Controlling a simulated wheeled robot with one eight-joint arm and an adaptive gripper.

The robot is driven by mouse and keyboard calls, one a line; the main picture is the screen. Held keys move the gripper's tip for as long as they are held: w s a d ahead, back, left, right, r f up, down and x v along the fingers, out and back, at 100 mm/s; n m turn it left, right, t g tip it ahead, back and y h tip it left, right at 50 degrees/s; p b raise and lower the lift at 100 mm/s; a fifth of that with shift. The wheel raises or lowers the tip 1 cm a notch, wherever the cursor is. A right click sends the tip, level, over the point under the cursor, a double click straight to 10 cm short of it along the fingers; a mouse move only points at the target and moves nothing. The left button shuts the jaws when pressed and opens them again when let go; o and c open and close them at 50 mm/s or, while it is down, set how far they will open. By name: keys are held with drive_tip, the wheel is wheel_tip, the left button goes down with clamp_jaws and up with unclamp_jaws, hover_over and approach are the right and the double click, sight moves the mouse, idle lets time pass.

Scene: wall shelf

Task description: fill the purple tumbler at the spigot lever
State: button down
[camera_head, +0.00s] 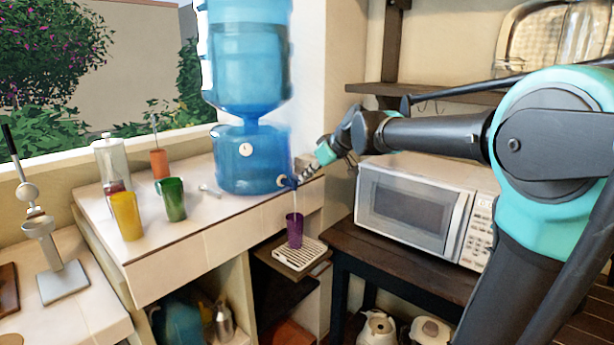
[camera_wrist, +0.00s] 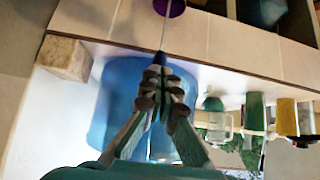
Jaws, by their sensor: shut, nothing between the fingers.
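The purple tumbler (camera_head: 294,231) stands upright on a small slatted drip tray (camera_head: 312,254) below the spigot (camera_head: 286,182) of the blue water dispenser (camera_head: 247,160). A thin pale stream runs from the spigot down to the tumbler; the water level inside cannot be seen. My gripper (camera_head: 301,173) is at the spigot, its fingers shut with nothing between them. In the wrist view the fingertips (camera_wrist: 160,88) are over the spigot and largely hide the lever, so contact is unclear. The tumbler (camera_wrist: 169,8) shows at the top edge there, with the stream leading to it.
A microwave (camera_head: 415,208) is right of the tray, below a wooden shelf (camera_head: 450,96).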

drive_tip(key=shift+r, duration=0.85)
drive_tip(key=shift+w+r, duration=0.1)
drive_tip(key=shift+r, duration=0.05)
drive_tip(key=s+d+r, duration=0.1)
drive_tip(key=r, duration=0.5)
drive_tip(key=s+d+r, duration=0.1)
drive_tip(key=d+r, duration=0.1)
drive_tip(key=r, duration=0.4)
drive_tip(key=shift+s+r, duration=0.15)
drive_tip(key=shift+s, duration=0.1)
idle(0.7)
